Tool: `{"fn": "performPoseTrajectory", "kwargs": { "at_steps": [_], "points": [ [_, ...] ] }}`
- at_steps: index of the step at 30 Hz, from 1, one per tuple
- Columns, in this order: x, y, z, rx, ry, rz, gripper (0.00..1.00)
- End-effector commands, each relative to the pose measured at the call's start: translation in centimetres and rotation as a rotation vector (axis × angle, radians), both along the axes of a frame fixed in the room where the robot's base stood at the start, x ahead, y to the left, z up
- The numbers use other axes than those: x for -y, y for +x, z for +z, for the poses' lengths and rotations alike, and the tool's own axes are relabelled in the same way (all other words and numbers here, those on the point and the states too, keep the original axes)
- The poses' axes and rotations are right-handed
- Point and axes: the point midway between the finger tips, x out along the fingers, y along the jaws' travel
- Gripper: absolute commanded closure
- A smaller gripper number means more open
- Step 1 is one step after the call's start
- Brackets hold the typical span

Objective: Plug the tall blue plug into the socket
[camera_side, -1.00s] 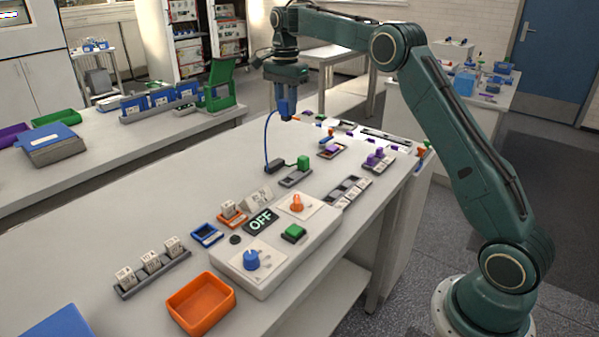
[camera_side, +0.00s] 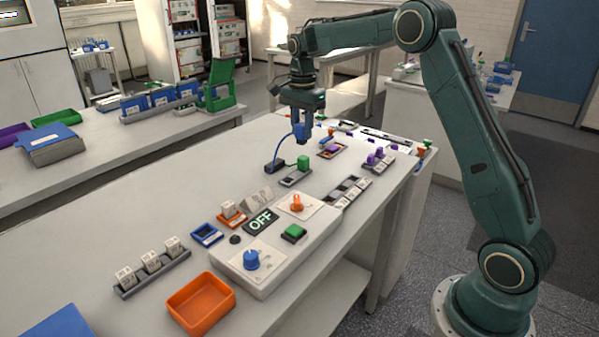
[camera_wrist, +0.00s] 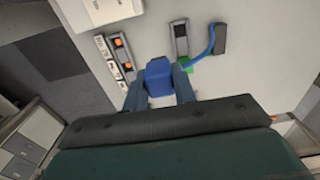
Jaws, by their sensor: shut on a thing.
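The tall blue plug (camera_side: 299,131) is between the fingers of my gripper (camera_side: 303,141), which is shut on it above the table. In the wrist view the plug (camera_wrist: 158,74) sits between the two fingertips (camera_wrist: 160,88). A blue cord (camera_wrist: 211,42) runs from the plug side to a small dark box (camera_side: 275,166) on the table. Beside that box is a grey strip (camera_side: 289,181) with a green block (camera_side: 303,163) at its far end; it also shows in the wrist view (camera_wrist: 179,38). I cannot tell for certain which part is the socket. The plug is clear of the strip.
A white control panel with an OFF display (camera_side: 261,221) stands nearer the camera. A grey rack (camera_side: 344,191) and purple pieces (camera_side: 375,157) lie to the right. An orange tray (camera_side: 201,304) is at the front. The table left of the dark box is clear.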

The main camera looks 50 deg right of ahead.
Motion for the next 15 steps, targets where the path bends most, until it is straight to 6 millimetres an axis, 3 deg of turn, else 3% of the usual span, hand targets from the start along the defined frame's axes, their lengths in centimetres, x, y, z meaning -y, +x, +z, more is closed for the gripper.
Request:
{"fn": "performPoseTrajectory", "kwargs": {
  "at_steps": [15],
  "points": [
    [-0.6, -7.0, -5.0, -0.001, 0.001, -0.001, 0.96]
  ]
}}
